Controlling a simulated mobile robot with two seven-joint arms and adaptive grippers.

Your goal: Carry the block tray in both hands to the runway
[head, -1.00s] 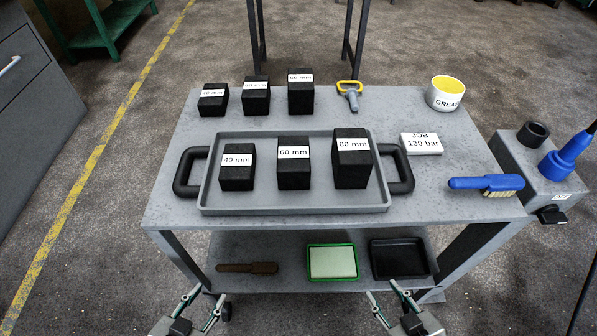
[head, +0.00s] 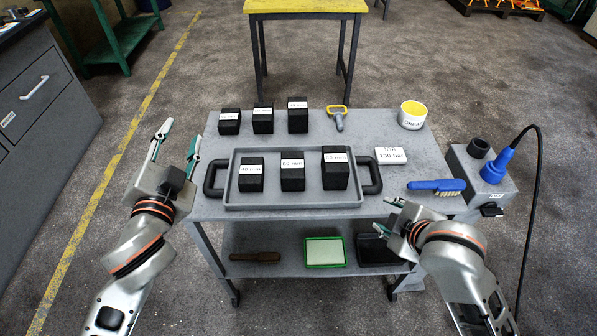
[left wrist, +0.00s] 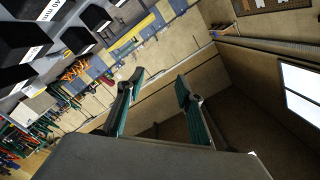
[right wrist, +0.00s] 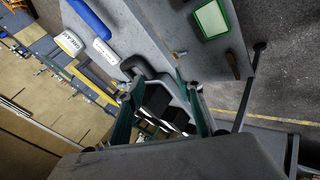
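The grey block tray (head: 292,206) lies flat on the trolley top and holds three black blocks: 40 mm (head: 251,178), 60 mm (head: 292,175) and 80 mm (head: 336,172). It has a black left handle (head: 210,179) and a black right handle (head: 375,177). My left gripper (head: 178,142) is open and empty, left of the left handle and apart from it. My right gripper (head: 392,216) is near the trolley's front edge, right of and nearer than the right handle. In the right wrist view its fingers (right wrist: 158,105) are apart, with the tray beyond them.
Three more labelled blocks (head: 263,121) stand behind the tray. A yellow-topped table (head: 306,6) stands behind.

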